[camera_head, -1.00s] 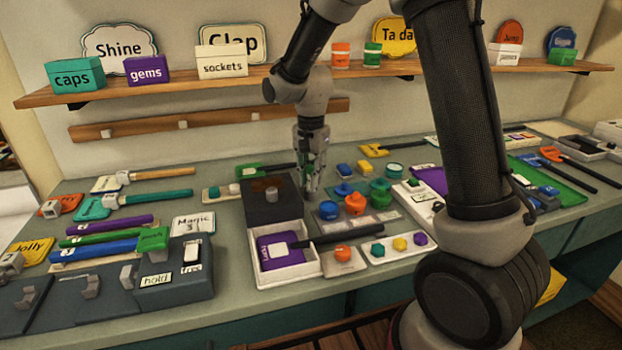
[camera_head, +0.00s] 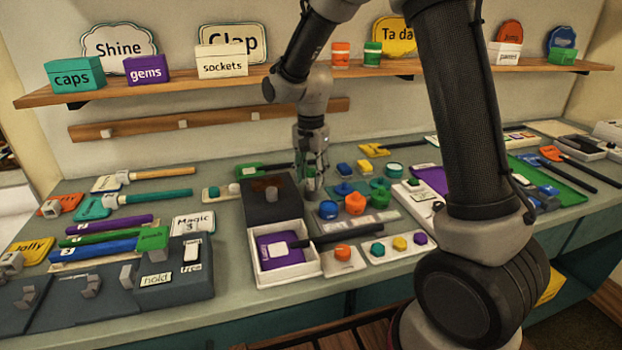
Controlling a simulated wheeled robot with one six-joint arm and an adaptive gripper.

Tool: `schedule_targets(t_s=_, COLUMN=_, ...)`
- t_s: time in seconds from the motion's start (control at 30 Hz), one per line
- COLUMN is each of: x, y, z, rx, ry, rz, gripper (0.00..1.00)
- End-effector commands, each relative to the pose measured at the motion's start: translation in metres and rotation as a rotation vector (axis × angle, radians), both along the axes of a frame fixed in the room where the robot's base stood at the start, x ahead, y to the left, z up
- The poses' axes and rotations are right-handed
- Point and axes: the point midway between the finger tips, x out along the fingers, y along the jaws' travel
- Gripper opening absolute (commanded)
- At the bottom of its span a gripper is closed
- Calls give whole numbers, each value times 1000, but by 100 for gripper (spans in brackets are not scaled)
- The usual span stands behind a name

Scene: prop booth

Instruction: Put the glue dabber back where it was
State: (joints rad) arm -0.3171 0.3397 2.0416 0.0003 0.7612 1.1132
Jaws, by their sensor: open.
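My gripper (camera_head: 312,188) points down over the middle of the bench. It is just right of the dark open lid (camera_head: 268,212) of a white box (camera_head: 290,274) and behind the blue and orange knobbed pieces. Its fingertips are small and partly merge with what is behind them; it is open, and I see nothing clearly held. I cannot tell for sure which thing is the glue dabber. A green paddle (camera_head: 250,170) with a dark handle lies behind the lid.
Blue (camera_head: 328,209), orange (camera_head: 355,204) and green (camera_head: 379,192) knobbed pieces stand close to my gripper. A green tray (camera_head: 560,188) is at right. A shelf (camera_head: 200,88) with labelled boxes runs along the wall.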

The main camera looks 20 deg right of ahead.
Motion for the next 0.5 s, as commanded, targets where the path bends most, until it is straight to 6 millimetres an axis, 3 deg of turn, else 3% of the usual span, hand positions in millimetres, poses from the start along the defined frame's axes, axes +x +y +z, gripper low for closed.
schedule_targets(t_s=0.3, x=1, y=0, z=71, rx=1, ry=-4, rz=0, gripper=41)
schedule_targets(t_s=0.5, x=0, y=0, z=102, rx=1, ry=-3, rz=0, gripper=41)
